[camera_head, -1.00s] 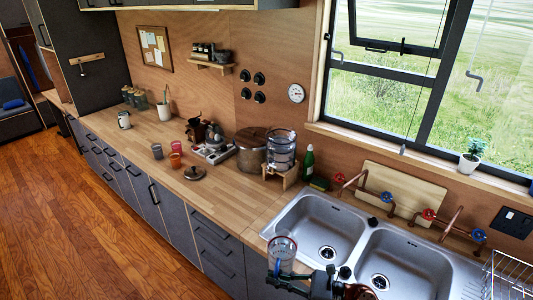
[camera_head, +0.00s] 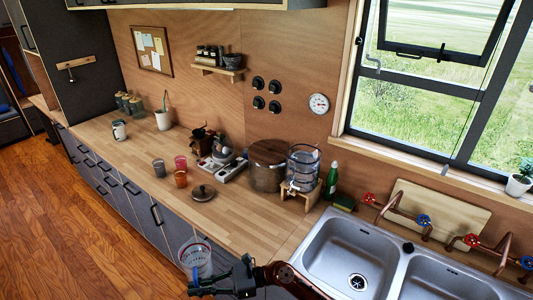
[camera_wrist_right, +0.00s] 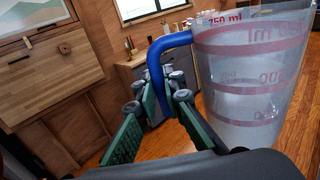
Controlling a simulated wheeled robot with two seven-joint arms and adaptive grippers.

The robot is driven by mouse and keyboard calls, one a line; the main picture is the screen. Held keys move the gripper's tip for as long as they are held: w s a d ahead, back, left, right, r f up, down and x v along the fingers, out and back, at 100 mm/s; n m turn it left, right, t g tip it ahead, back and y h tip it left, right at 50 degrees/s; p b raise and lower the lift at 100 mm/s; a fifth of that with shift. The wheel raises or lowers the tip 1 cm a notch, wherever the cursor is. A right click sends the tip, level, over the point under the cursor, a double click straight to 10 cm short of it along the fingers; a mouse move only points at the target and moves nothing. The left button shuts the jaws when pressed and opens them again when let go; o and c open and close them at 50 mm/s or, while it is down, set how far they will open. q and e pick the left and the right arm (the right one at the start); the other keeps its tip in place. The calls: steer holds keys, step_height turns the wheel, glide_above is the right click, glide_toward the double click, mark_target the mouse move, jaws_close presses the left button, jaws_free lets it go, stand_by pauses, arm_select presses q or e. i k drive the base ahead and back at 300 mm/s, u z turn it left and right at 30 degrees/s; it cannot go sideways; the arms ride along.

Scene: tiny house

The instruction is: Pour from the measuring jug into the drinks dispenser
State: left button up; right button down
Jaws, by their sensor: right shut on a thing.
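The measuring jug (camera_head: 196,257) is clear with red markings and a blue handle. My right gripper (camera_head: 207,284) is shut on that handle and holds the jug upright in front of the counter's front edge. In the right wrist view the jug (camera_wrist_right: 250,85) fills the right side, and the green fingers (camera_wrist_right: 160,105) close around the blue handle. Pale liquid seems to show inside it. The drinks dispenser (camera_head: 303,168) is a clear ribbed container on a wooden stand, at the back of the counter left of the sink. My left gripper is not in view.
A large brown pot (camera_head: 267,168) stands just left of the dispenser, and a green bottle (camera_head: 331,180) just right. The sink (camera_head: 352,255) is at right. Bare countertop (camera_head: 245,215) lies before the dispenser.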

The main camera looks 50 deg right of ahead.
mark_target(304, 154)
steer(key=z, duration=0.1)
steer(key=i, duration=0.75)
steer(key=z, duration=0.9)
steer(key=i, duration=0.55)
steer(key=z, duration=0.55)
